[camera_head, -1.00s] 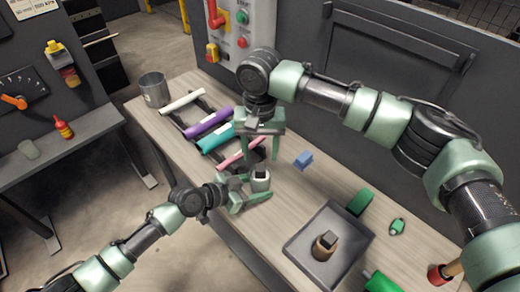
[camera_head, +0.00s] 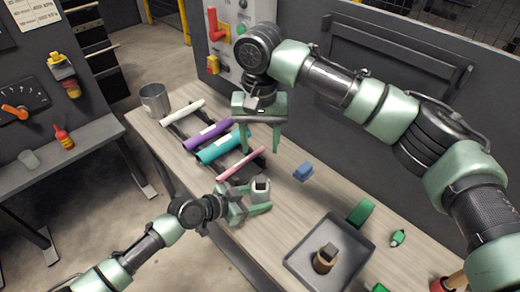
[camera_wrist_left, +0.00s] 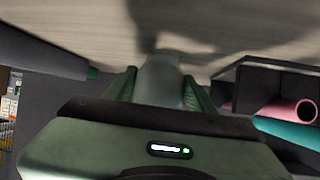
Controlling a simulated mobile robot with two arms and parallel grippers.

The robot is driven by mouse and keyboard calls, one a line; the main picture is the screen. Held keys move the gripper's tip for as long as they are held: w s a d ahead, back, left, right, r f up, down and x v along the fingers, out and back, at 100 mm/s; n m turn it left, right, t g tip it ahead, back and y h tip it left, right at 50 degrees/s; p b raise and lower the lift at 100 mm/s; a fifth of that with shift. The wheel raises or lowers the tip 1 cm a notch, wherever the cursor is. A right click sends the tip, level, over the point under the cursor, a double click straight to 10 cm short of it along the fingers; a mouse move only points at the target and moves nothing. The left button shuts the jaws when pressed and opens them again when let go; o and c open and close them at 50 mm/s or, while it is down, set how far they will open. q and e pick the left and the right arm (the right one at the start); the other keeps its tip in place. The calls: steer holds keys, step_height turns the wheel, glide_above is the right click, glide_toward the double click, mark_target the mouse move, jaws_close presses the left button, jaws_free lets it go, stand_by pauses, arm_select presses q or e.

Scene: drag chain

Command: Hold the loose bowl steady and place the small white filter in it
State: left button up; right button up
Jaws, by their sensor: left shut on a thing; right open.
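The loose bowl (camera_head: 261,196) is a small pale grey cup, upright near the table's front edge. My left gripper (camera_head: 254,200) is shut on it, with a finger on each side. In the left wrist view the bowl is a smooth grey cylinder (camera_wrist_left: 160,80) between the green fingers. A dark square shape shows in the bowl's mouth. I cannot make out the small white filter for certain. My right gripper (camera_head: 259,140) is open and empty, pointing down above and behind the bowl, apart from it.
A rack (camera_head: 188,128) with white, purple, teal and pink rolls stands left of the bowl. A metal cup (camera_head: 154,99) is at the far left. A blue block (camera_head: 303,172), a green block (camera_head: 361,211) and a grey tray (camera_head: 300,246) lie to the right.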

arm_select(q)
steer(key=o, duration=1.1)
steer(key=shift+c, duration=0.2)
